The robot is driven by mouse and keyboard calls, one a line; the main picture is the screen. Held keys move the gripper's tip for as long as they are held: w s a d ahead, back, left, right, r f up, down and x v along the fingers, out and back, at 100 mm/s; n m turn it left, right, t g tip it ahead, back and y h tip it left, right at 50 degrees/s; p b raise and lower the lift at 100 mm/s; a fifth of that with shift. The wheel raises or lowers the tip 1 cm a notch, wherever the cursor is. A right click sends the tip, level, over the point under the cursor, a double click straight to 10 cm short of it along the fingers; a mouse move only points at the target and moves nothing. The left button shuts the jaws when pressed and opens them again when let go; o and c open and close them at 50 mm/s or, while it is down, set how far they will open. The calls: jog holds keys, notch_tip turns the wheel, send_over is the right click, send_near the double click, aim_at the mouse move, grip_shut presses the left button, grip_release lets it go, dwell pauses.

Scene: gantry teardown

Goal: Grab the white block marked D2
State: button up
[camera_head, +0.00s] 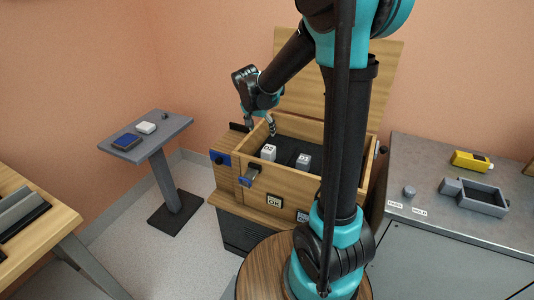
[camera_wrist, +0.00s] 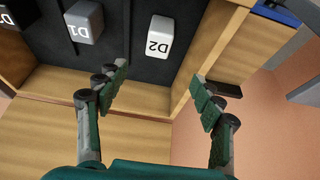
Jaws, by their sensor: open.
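The white block marked D2 (camera_head: 268,152) stands in the open wooden box, near its left wall. It also shows in the wrist view (camera_wrist: 159,37), label up, on the dark box floor. My gripper (camera_head: 258,120) is over the left rear part of the box, above and behind the block. In the wrist view my gripper (camera_wrist: 165,90) is open and empty, one finger on each side. The block lies beyond the fingertips and apart from them. The box's side wall (camera_wrist: 205,55) runs between the block and the right finger.
A grey block marked D1 (camera_wrist: 84,22) stands beside D2, and a darker block (camera_wrist: 12,17) is at the picture's edge. The box (camera_head: 285,185) has a raised lid (camera_head: 390,75) behind. A small side table (camera_head: 155,145) stands left; a grey cabinet (camera_head: 455,225) stands right.

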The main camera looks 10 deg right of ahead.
aim_at(268, 149)
jog(key=x, duration=1.1)
jog(key=shift+s+f, duration=0.1)
jog(key=shift+s+x, duration=0.2)
jog(key=shift+x, duration=2.5)
jog(key=c, duration=1.4)
